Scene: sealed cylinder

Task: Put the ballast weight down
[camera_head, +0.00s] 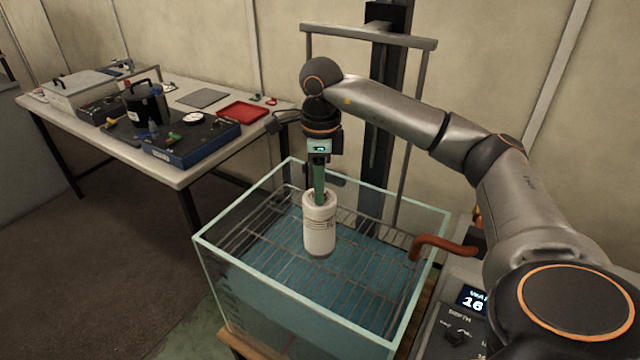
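My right gripper (319,190) points down over the glass tank (215,262). A white cylinder (319,225) with faint print hangs upright below it. A narrow green piece joins the gripper to the cylinder's top, and the gripper appears shut on the cylinder there. The cylinder's bottom overlaps the wire rack (262,232) in the picture; I cannot tell whether it touches. I cannot tell for sure whether this cylinder is the ballast weight. A black, handled pot-like cylinder (148,106) also stands on the table at the left. My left gripper is out of view.
The tank holds blue water (352,270); an orange-brown hose (443,243) bends over its right rim. A control box with a display (472,299) stands at right. The table (178,178) carries a blue case (192,138), a red tray (243,112) and a grey plate (203,98).

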